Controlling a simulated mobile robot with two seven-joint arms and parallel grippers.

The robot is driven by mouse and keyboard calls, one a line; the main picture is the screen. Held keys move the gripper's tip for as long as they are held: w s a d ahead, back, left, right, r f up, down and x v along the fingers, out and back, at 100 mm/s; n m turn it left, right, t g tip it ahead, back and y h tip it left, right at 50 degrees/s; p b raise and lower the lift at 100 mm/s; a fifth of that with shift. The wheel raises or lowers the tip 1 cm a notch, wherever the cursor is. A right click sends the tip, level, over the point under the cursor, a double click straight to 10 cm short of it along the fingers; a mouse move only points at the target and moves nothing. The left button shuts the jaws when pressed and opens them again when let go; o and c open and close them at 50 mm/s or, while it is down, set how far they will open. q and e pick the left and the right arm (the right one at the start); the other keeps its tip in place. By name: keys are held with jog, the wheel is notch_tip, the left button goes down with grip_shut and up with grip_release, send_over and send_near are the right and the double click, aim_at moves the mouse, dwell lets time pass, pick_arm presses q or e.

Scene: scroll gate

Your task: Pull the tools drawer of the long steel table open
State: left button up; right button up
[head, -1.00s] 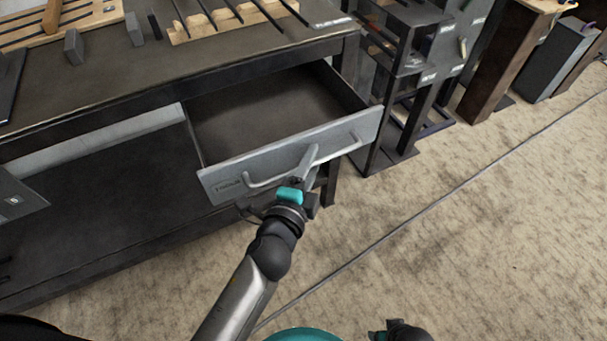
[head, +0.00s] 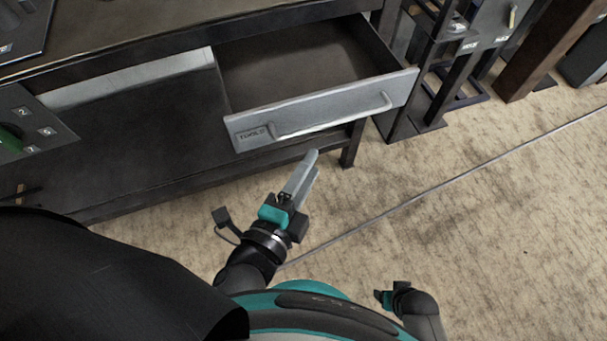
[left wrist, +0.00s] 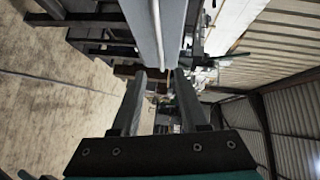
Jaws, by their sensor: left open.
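The tools drawer (head: 320,108) of the long steel table (head: 130,40) stands pulled well out, and its inside looks empty. Its grey front carries a "TOOLS" label and a long bar handle (head: 335,118). My left gripper (head: 308,165) is below and in front of the drawer front, apart from the handle. In the left wrist view its two fingers (left wrist: 155,88) are spread with nothing between them, and the pale drawer front and handle (left wrist: 157,35) show beyond them. My right gripper (head: 385,297) is at the bottom, small and partly seen; its jaws are unclear.
A dark rack (head: 440,70) stands right of the table, with brown and dark posts beyond. A panel with a green knob (head: 10,140) is at the left. A thin dark line (head: 430,195) crosses the beige floor, which is clear at the right.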

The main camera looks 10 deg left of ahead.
pick_arm(q)
jog(key=shift+v, duration=0.85)
pick_arm(e)
jog(key=shift+s+a, duration=0.3)
jog(key=shift+d, duration=0.1)
pick_arm(q)
jog(key=s+a+f+n+g+y+p, duration=0.1)
jog(key=s+f+n+g, duration=0.2)
jog(key=f, duration=0.9)
jog(key=s+a+f+n+g+p, duration=0.25)
jog(key=f+n, duration=0.25)
jog(key=f, duration=0.7)
jog(key=s+a+f+n+g+y+p, duration=0.1)
jog(key=s+a+f+n+g+y, duration=0.2)
jog(key=s+a+f+n+g, duration=0.5)
jog(key=s+a+f, duration=0.4)
jog(key=a+f, duration=0.1)
jog(key=shift+s+p, duration=0.2)
jog(key=shift+p, duration=0.1)
pick_arm(e)
jog(key=s+d+f, duration=0.3)
jog(key=s+d, duration=0.2)
jog(key=s, duration=0.3)
jog(key=shift+d+h, duration=0.25)
jog(key=shift+h, duration=0.05)
